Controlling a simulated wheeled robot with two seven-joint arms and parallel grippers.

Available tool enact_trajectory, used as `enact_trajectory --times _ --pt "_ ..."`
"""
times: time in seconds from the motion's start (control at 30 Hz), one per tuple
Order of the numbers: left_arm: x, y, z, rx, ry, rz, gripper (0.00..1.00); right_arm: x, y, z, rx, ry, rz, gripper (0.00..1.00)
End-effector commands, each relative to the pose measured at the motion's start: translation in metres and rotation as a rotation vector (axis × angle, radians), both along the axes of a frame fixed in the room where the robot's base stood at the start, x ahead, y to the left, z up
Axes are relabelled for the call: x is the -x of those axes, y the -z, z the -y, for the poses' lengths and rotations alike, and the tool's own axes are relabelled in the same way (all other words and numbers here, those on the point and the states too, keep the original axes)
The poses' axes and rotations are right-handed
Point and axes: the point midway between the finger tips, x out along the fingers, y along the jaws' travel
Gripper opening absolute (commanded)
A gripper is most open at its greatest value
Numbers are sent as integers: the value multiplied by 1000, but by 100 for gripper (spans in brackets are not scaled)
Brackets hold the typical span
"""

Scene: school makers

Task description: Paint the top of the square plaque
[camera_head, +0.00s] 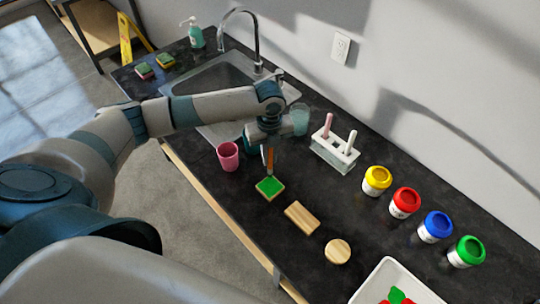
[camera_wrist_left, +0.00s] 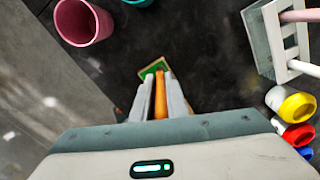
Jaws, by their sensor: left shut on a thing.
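The square plaque (camera_head: 270,188) lies on the dark counter, its top green with a thin bare wooden edge. Part of it shows beyond the fingertips in the left wrist view (camera_wrist_left: 150,69). My left gripper (camera_head: 267,157) is shut on an orange-handled brush (camera_wrist_left: 160,95), which points down over the plaque. The brush tip is at or just above the green top; I cannot tell whether it touches. A white tray (camera_head: 374,283) with red and green paint in it stands at the bottom right. My right gripper is not in view.
A bare rectangular plaque (camera_head: 301,217) and a round one (camera_head: 337,252) lie to the right. A pink cup (camera_head: 228,157) stands close on the left. A white rack (camera_head: 335,153) holds pink and white handles. Yellow, red, blue and green paint jars (camera_head: 405,203) line the back. The sink (camera_head: 220,75) is behind.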

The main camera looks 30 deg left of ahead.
Motion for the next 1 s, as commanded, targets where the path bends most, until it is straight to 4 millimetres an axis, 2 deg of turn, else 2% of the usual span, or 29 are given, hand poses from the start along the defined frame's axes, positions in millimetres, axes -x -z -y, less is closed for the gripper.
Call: enact_trajectory --times 0.3,1.0 --pt "0 -14 0 0 0 0 0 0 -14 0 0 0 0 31" --pt "0 -38 0 0 0 0 0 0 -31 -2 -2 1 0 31"
